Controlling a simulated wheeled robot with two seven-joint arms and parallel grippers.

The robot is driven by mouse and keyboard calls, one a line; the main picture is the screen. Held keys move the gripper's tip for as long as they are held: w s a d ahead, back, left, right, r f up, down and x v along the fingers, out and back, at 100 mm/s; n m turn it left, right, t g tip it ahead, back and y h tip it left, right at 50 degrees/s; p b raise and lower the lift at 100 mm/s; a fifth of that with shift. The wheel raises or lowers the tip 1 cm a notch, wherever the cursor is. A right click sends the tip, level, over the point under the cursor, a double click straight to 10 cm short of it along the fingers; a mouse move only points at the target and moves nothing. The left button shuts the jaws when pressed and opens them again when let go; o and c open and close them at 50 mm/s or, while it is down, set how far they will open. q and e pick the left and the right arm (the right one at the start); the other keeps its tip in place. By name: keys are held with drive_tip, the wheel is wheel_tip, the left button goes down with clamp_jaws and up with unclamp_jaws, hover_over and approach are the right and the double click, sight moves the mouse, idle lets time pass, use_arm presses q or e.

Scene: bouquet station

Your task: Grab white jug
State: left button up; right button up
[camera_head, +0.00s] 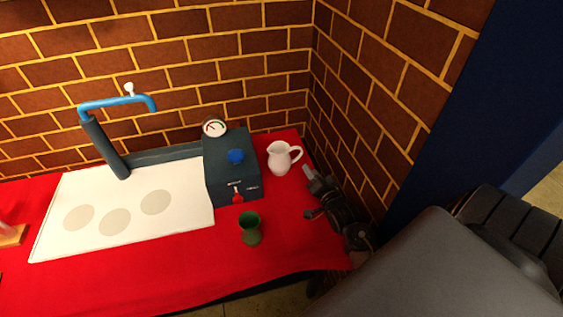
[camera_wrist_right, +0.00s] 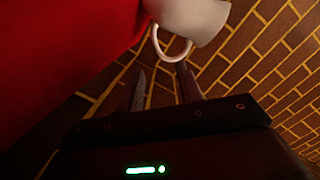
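The white jug (camera_head: 279,158) stands upright at the back right of the red counter, its handle facing right. My right gripper (camera_head: 306,192) is open, in front and to the right of the jug, apart from it. In the right wrist view the jug (camera_wrist_right: 194,18) is at the top edge, partly cut off, with its handle toward the gripper. The two fingers of my right gripper (camera_wrist_right: 162,82) are spread below the handle with nothing between them. My left gripper is not in view.
A dark machine (camera_head: 232,168) with a gauge and knobs stands just left of the jug. A green vase (camera_head: 250,228) stands in front of it. A white panel (camera_head: 130,205) with a blue tap (camera_head: 118,103) lies left. A brick wall (camera_head: 345,120) is close on the right.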

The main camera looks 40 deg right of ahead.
sight(300, 156)
drive_tip(key=shift+p+x, duration=0.35)
drive_tip(key=shift+x, duration=2.65)
drive_tip(key=x, duration=0.5)
drive_tip(key=shift+s+f+p, duration=0.1)
drive_tip(key=shift+f+p, duration=0.15)
drive_tip(key=shift+p, duration=0.1)
drive_tip(key=shift+c, duration=0.3)
clamp_jaws()
drive_tip(key=shift+r, duration=0.15)
